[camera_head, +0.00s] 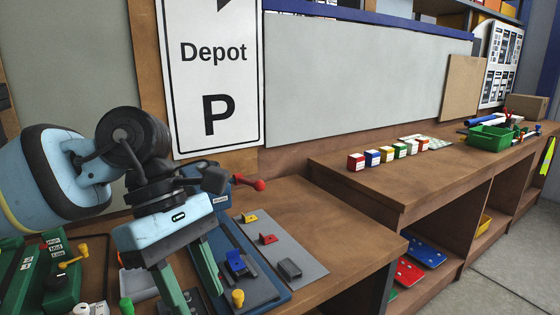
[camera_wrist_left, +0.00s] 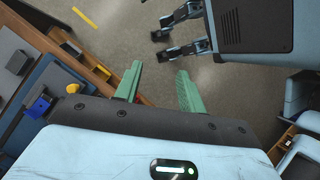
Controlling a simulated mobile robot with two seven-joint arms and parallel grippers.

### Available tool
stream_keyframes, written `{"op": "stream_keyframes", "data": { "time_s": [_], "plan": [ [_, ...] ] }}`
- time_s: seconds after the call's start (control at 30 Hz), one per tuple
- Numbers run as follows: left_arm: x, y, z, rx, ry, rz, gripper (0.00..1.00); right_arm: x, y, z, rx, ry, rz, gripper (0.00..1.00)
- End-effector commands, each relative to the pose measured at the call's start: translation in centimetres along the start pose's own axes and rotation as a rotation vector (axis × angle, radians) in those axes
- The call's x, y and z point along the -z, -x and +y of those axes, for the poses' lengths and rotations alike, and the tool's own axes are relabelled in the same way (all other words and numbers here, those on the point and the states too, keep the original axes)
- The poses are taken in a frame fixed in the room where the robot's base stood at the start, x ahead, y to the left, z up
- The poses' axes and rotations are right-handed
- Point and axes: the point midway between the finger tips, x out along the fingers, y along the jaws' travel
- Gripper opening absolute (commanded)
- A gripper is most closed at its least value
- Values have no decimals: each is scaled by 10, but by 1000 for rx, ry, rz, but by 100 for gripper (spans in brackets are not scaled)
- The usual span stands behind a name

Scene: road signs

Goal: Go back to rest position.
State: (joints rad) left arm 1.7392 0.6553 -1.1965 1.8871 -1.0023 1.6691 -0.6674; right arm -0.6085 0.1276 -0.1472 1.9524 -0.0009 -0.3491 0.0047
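My left gripper (camera_head: 196,287) hangs over the left workbench in the head view, its green fingers pointing down. In the left wrist view the fingers of this gripper (camera_wrist_left: 160,70) are apart with only floor visible between them, so it is open and empty. My right gripper (camera_wrist_left: 163,44) shows at the top of the left wrist view, its dark fingers apart and nothing seen between them. It is out of the head view. My left arm is bent at the left of the head view, not folded away.
A green case (camera_head: 61,272) lies left. A Depot sign (camera_head: 211,75) stands behind. Colored blocks (camera_head: 388,153) and a green bin (camera_head: 490,137) are on the right bench.

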Motion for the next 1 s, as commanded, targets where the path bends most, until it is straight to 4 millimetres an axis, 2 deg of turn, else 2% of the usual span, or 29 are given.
{"op": "stream_keyframes", "data": {
  "time_s": [0.03, 0.2, 0.4, 0.53, 0.63, 0.77, 0.87, 1.0],
  "plan": [
    [-11, -16, 2, 34, 11, -97, 40, -1, 0, 0, 0, 0, -2, 36],
    [-50, -48, 8, 122, 86, -423, 40, -5, 2, -1, 1, -1, -9, 36],
    [-86, -61, 16, 240, 237, -809, 40, -5, 2, -1, 1, -1, -9, 36],
    [-98, -61, 25, 323, 369, -1055, 40, -5, 2, -1, 1, -1, -10, 36],
    [-100, -58, 36, 390, 488, -1241, 40, -5, 2, -1, 1, -1, -10, 36],
    [-89, -55, 54, 480, 665, -1478, 40, -5, 2, -1, 1, -1, -10, 36],
    [-73, -57, 69, 549, 816, -1652, 40, -5, 2, -1, 1, -1, -10, 36],
    [-37, -68, 89, 647, 1051, -1888, 40, -5, 2, -1, 1, -1, -10, 36]
  ]
}}
